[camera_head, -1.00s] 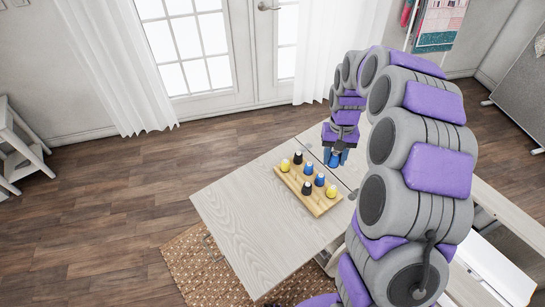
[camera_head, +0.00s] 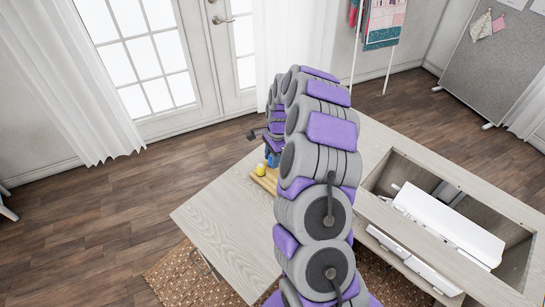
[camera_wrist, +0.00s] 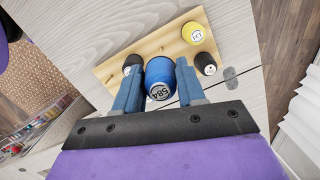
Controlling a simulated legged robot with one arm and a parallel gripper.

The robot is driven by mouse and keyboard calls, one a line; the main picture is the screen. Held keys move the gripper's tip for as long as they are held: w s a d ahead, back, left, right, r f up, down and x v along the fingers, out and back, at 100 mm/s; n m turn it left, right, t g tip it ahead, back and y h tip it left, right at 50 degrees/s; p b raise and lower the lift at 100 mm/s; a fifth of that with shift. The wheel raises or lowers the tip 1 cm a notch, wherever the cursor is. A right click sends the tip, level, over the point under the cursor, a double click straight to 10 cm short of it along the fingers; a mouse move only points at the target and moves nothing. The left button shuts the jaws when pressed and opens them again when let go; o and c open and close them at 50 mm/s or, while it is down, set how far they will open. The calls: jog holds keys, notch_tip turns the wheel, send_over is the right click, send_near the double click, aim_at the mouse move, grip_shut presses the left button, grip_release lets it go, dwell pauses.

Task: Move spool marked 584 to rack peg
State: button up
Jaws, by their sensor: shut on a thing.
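A blue spool marked 584 (camera_wrist: 160,80) is held between the two blue fingers of my gripper (camera_wrist: 158,92), its label facing the wrist camera. In the head view my gripper (camera_head: 273,157) is mostly hidden behind my arm. Whether the held spool touches the rack cannot be told.
The pale wood cabinet top (camera_head: 220,210) is clear left of the rack. At right, an open well holds a white sewing machine (camera_head: 450,222). A hinge (camera_wrist: 230,76) lies on the top near the rack. My arm hides most of the rack in the head view.

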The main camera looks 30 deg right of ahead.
jog(key=shift+a+f+b, duration=0.25)
jog(key=shift+f+b, duration=0.05)
jog(key=shift+f, duration=0.55)
notch_tip(320, 180, down, 3)
jog(key=shift+d+f+b, duration=0.1)
jog(key=shift+d+b, duration=0.05)
jog(key=shift+b, duration=1.05)
jog(key=shift+d, duration=0.2)
jog(key=shift+p, duration=0.3)
jog(key=shift+a+p, duration=0.35)
jog(key=shift+p, duration=0.05)
jog(key=shift+d+p, duration=0.15)
jog(key=shift+p, duration=0.3)
jog(key=shift+f+p, duration=0.3)
jog(key=shift+f, duration=1.9)
